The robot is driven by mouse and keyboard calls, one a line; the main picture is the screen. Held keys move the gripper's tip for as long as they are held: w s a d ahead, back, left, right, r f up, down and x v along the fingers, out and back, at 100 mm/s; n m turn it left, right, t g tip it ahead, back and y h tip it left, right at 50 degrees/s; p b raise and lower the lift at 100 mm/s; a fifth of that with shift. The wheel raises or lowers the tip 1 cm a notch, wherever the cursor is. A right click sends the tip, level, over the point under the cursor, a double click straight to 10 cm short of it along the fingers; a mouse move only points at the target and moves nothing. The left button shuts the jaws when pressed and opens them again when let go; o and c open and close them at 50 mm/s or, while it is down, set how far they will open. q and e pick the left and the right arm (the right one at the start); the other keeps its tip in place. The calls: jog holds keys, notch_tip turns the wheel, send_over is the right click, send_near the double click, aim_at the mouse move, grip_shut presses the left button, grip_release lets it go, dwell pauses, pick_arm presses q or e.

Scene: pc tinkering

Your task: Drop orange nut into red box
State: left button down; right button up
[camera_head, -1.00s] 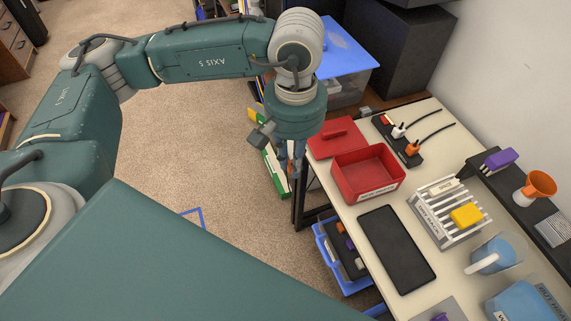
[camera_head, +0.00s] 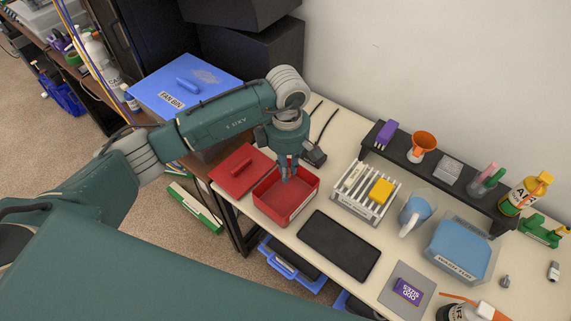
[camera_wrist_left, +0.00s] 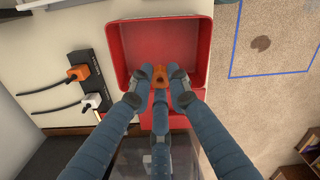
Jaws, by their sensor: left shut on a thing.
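The red box (camera_head: 291,214) stands open on the table, with its red lid (camera_head: 240,180) lying beside it on the left. My left gripper (camera_head: 287,176) points down over the far part of the box. In the left wrist view, my left gripper (camera_wrist_left: 160,82) is shut on the orange nut (camera_wrist_left: 160,72), held between the blue fingertips. The red box (camera_wrist_left: 203,50) is behind and below the nut there, and its visible floor is empty. The nut is hidden in the head view. My right gripper is out of view.
A black mat (camera_head: 340,245) lies right of the box. A rack with a yellow block (camera_head: 381,190) stands behind it. A power strip with an orange plug (camera_wrist_left: 79,72) is near the box. A clear bin with a blue lid (camera_head: 190,85) stands at the left.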

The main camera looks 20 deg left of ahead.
pick_arm(q)
notch_tip(320, 180, down, 7)
jog(key=b, duration=0.3)
jog(key=c, duration=1.6)
grip_release()
jog(key=shift+o, duration=0.2)
jog(key=shift+r, duration=0.1)
jog(key=shift+a+r, duration=0.1)
jog(key=shift+r, duration=0.1)
notch_tip(320, 180, up, 7)
jog(key=p, duration=0.4)
jog(key=shift+r, duration=0.2)
